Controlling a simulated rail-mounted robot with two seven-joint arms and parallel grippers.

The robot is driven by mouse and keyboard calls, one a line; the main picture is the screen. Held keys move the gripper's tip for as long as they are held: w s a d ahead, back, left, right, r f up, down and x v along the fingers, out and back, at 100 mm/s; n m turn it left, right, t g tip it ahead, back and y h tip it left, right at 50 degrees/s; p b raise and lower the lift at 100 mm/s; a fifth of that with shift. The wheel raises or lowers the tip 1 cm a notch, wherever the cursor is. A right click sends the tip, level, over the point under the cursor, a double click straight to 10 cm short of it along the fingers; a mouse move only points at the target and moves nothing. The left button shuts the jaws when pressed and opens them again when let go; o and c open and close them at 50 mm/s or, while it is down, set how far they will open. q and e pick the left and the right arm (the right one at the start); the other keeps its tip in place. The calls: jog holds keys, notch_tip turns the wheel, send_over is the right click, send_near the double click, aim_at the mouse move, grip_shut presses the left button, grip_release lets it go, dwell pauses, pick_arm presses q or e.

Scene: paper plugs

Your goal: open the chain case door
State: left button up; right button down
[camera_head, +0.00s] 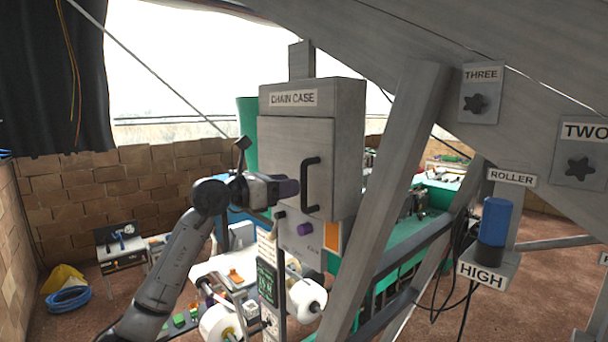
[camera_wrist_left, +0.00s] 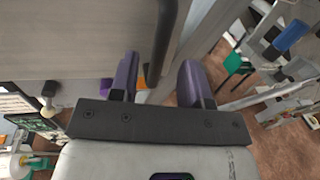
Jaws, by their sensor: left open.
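The grey chain case (camera_head: 346,150) hangs at the middle of the head view, with a "CHAIN CASE" label above its door (camera_head: 285,150). The door looks shut. A black vertical bar handle (camera_head: 312,186) sits near the door's right edge. My left gripper (camera_head: 288,189), with purple fingers, is open just left of the handle's lower part. In the left wrist view the handle (camera_wrist_left: 164,35) runs down between the two open fingers of my left gripper (camera_wrist_left: 157,80); I cannot tell whether either finger touches it. The door (camera_wrist_left: 75,35) fills the upper left there. My right gripper is not in view.
A grey slanted post (camera_head: 400,190) stands right of the case. A blue roller knob (camera_head: 494,222) and star knobs are further right.

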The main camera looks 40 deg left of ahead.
aim_at(304, 205)
pick_arm(q)
jog(key=shift+p+x, duration=0.85)
jog(key=shift+x, duration=1.7)
grip_shut()
